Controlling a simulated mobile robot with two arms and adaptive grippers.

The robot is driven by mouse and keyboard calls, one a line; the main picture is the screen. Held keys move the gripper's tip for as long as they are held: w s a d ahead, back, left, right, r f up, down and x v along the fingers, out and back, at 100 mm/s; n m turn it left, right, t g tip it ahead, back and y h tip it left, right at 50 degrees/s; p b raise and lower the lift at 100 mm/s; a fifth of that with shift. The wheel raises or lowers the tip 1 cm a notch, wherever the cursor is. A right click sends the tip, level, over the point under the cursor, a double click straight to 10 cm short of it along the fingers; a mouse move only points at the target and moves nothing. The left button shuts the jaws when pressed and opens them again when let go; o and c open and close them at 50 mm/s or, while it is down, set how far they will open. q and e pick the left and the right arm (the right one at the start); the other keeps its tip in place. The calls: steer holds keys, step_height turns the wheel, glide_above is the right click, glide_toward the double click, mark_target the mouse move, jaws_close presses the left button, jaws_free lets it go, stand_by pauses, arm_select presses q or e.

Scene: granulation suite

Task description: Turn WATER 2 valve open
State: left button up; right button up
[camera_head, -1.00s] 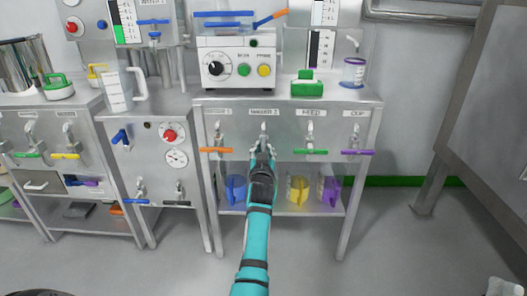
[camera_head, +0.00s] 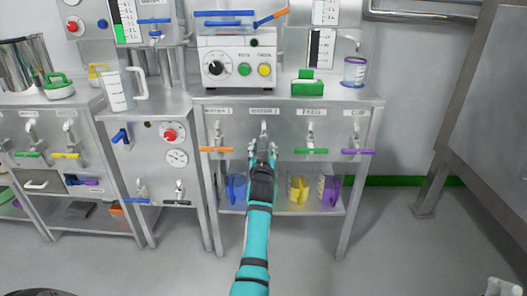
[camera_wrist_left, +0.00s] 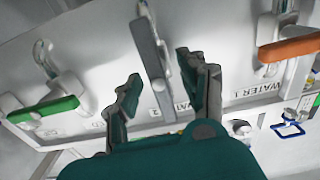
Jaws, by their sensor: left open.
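The WATER 2 valve (camera_head: 263,128) is on the front panel of the steel stand, second from the left under its label. In the left wrist view its long grey handle (camera_wrist_left: 150,50) stands between the two fingers. My left gripper (camera_head: 263,150) is right in front of the valve and hides its lower part in the head view. In the left wrist view the gripper (camera_wrist_left: 158,70) is open, with dark green fingers on either side of the handle. I cannot tell whether a finger touches it. My right gripper is not in view.
An orange-handled valve (camera_head: 217,149) is just left; green-handled (camera_head: 311,151) and purple-handled (camera_head: 357,152) valves are right. Below, blue (camera_head: 236,188), yellow (camera_head: 299,190) and purple (camera_head: 329,190) jugs stand on a shelf.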

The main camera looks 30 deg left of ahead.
mark_target(264, 135)
arm_select(q)
step_height(264, 135, up, 9)
steer(key=shift+r, duration=0.2)
stand_by(0.6)
